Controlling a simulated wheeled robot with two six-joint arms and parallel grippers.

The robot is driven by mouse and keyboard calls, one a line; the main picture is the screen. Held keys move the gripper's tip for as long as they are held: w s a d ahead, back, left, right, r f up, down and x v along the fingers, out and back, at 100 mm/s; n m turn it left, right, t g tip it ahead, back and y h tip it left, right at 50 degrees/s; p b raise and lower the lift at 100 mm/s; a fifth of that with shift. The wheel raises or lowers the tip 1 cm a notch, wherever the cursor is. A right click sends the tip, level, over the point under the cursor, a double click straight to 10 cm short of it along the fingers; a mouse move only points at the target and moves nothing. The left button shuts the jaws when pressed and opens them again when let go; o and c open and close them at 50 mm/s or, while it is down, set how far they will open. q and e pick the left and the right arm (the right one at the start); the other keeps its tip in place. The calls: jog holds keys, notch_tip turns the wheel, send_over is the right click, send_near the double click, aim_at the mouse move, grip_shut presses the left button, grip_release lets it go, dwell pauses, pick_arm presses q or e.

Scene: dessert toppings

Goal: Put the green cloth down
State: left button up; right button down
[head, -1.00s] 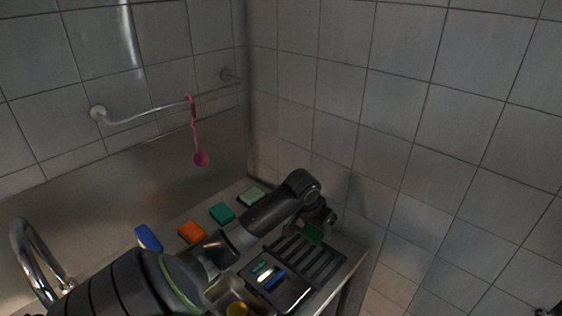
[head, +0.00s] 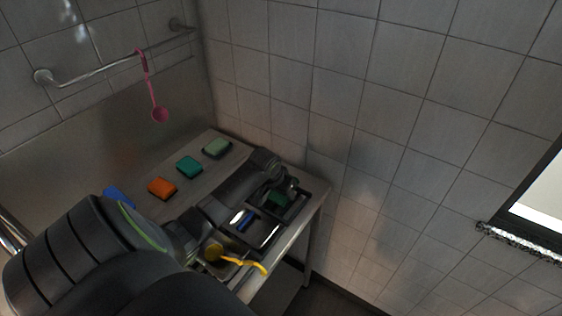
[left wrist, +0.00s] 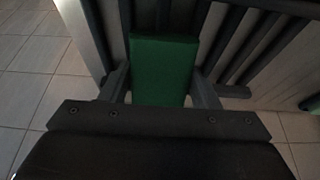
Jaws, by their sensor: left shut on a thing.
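The green cloth (left wrist: 163,70) looks like a flat green block in the left wrist view, upright between the two fingers. My left gripper (left wrist: 160,90) is shut on it. In the head view the left arm reaches across the counter and the green cloth (head: 278,201) shows at its end, over the dark slatted rack (head: 296,209). The wrist view shows the rack's slats (left wrist: 262,45) behind and beside the cloth. I cannot tell whether the cloth touches the rack. My right gripper is not in view.
A dark tray (head: 266,239) with small items lies beside the rack. Orange (head: 161,188), teal (head: 189,166) and pale green (head: 217,147) sponges line the counter's back. A yellow utensil (head: 246,264) is at the front edge. A pink ladle (head: 158,113) hangs from the wall bar.

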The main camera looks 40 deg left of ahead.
pick_arm(q)
jog(key=o, duration=1)
jog(key=shift+f, duration=0.1)
jog(key=shift+o, duration=0.2)
